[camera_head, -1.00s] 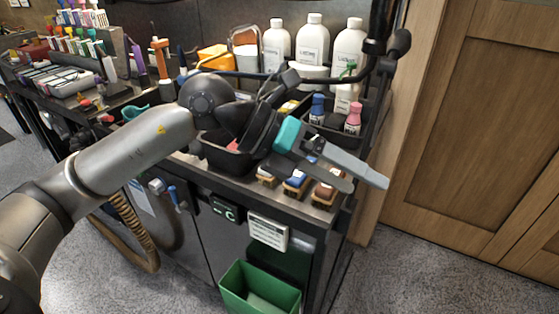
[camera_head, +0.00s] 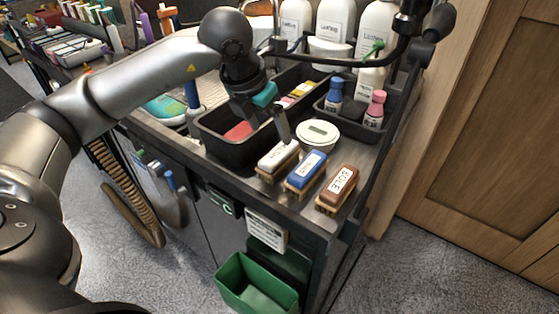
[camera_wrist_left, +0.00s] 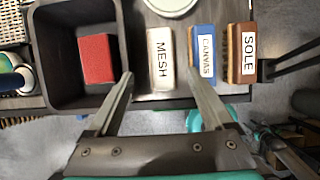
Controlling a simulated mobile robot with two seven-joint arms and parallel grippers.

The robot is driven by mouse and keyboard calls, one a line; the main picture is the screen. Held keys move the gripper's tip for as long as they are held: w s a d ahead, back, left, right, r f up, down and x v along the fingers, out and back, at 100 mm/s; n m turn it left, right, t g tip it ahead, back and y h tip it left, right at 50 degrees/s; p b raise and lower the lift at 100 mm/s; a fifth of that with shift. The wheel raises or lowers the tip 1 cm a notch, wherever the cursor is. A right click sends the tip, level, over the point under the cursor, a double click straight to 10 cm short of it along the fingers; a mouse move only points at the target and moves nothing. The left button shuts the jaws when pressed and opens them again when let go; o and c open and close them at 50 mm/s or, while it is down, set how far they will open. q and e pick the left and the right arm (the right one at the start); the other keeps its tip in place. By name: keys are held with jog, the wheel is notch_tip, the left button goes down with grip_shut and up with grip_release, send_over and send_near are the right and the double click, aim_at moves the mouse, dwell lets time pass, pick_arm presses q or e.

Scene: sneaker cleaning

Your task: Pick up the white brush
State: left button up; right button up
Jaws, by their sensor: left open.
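The white brush (camera_head: 278,160) lies on the cart's front edge, leftmost in a row of brushes. In the left wrist view the white brush (camera_wrist_left: 160,58) carries the label "MESH" and sits upright in the picture. My left gripper (camera_head: 281,128) points down just above the white brush. In the wrist view my left gripper (camera_wrist_left: 160,78) is open, with one finger to each side of the brush; nothing is held. My right gripper is not in view.
A blue brush (camera_head: 306,172) labelled "CANVAS" and a brown brush (camera_head: 338,187) labelled "SOLE" lie to the right. A black bin (camera_head: 217,142) with a red block (camera_wrist_left: 97,58) is on the left. A white round container (camera_head: 317,134) stands behind.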

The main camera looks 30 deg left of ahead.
aim_at(278, 152)
pick_arm(q)
jog(key=shift+x, duration=0.75)
jog(key=shift+w+f, duration=0.2)
jog(key=shift+f, duration=0.4)
jog(key=b+x, duration=0.1)
jog(key=x, duration=0.3)
jog(key=shift+d+f, duration=0.15)
jog(key=shift+f, duration=0.25)
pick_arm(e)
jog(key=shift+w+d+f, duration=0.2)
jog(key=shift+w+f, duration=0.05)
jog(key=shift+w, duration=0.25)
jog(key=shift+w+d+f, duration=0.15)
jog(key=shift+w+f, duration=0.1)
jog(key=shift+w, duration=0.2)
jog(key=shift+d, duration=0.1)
pick_arm(q)
jog(key=shift+f+b, duration=0.2)
jog(key=shift+b, duration=0.1)
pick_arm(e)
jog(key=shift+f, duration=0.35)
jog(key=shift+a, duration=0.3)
